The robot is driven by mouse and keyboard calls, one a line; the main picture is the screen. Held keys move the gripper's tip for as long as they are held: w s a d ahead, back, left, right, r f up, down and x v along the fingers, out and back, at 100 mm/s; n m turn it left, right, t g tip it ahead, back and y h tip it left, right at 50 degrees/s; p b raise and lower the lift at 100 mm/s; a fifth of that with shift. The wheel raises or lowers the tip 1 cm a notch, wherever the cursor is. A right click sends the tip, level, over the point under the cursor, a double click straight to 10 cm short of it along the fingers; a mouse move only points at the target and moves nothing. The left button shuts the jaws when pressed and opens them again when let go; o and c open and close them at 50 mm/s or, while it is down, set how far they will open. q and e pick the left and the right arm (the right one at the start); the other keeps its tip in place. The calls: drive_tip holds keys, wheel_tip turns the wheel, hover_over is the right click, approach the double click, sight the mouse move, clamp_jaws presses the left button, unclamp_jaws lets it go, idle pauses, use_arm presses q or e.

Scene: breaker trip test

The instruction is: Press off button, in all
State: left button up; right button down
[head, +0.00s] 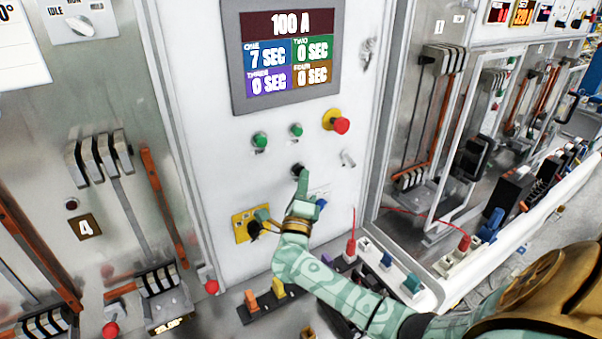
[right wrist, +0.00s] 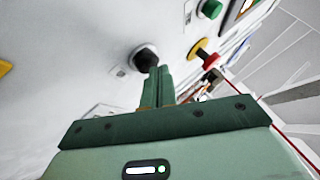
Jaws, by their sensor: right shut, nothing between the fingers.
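A black round button (head: 298,169) sits on the white panel below two green buttons; I take it for the off button, as its label cannot be read. My right gripper (head: 302,178) is shut and empty, with its fingertips at this button. In the right wrist view the shut fingertips (right wrist: 158,70) overlap the lower right edge of the black button (right wrist: 145,56). I cannot tell whether they touch it or whether it is pressed in. The display (head: 290,52) above reads 100 A, ONE 7 SEC, and 0 SEC for TWO, THREE and FOUR. My left gripper is not in view.
Green buttons (head: 260,140) and a red mushroom button on a yellow ring (head: 341,125) are above. A black rotary switch on a yellow plate (head: 239,227) is at lower left. Breaker bays flank the panel.

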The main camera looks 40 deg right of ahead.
drive_tip(key=shift+w, duration=0.2)
drive_tip(key=shift+s, duration=0.15)
idle(0.4)
drive_tip(key=shift+s+a+p, duration=0.1)
drive_tip(key=shift+s+p, duration=0.4)
drive_tip(key=shift+s, duration=0.25)
drive_tip(key=shift+s, duration=0.1)
drive_tip(key=s+p, duration=0.1)
drive_tip(key=s, duration=0.2)
drive_tip(key=s+p, duration=0.1)
drive_tip(key=shift+s+a+p, duration=0.25)
drive_tip(key=shift+s+p, duration=0.1)
drive_tip(key=shift+s, duration=0.05)
drive_tip(key=shift+f, duration=0.1)
idle(0.4)
